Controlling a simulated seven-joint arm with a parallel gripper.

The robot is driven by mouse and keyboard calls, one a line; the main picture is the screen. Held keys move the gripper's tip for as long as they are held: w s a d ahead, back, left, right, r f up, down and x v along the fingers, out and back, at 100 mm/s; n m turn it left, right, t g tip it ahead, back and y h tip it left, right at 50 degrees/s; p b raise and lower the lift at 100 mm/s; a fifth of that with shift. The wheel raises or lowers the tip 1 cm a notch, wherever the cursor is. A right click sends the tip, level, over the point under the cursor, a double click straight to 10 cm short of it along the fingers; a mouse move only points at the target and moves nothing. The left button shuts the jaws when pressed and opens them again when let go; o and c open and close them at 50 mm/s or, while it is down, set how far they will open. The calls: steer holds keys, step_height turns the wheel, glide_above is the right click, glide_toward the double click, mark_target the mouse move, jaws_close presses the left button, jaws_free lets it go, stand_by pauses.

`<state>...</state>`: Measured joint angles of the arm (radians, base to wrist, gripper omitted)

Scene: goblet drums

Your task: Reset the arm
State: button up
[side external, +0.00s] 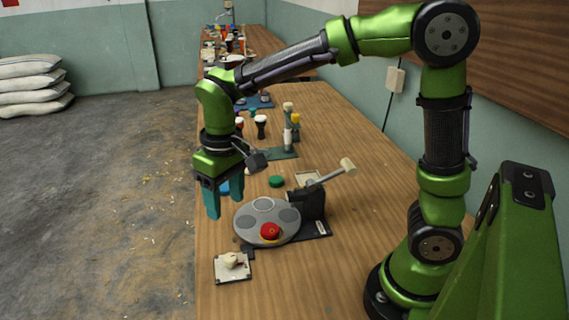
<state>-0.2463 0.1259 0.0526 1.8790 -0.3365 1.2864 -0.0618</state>
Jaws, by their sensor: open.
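My gripper (223,198) is at the end of my green arm and points down near the left edge of the wooden table (345,150). Its two teal fingers are apart, with nothing seen between them. It is above and to the left of a grey round plate (244,226) with lighter and darker discs. A red piece (270,231) sits on the near part of that plate.
A dark stand with a pale-ended lever (347,166) adjoins the plate. A white square tile (222,272) with a cream piece lies in front. A green disc (276,181) lies behind. Goblet drums (261,126) stand farther back.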

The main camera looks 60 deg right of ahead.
steer(key=s+d+r+m+t, duration=0.2)
steer(key=s+d+r+t, duration=0.1)
steer(key=s+d, duration=0.1)
steer(key=s+d+r+m+t+y, duration=0.1)
steer(key=s+d+r+m+t, duration=0.1)
steer(key=s, duration=0.5)
steer(key=shift+s+d+r+t+y, duration=0.3)
steer(key=shift+d+r+t, duration=0.2)
steer(key=shift+d+t, duration=0.45)
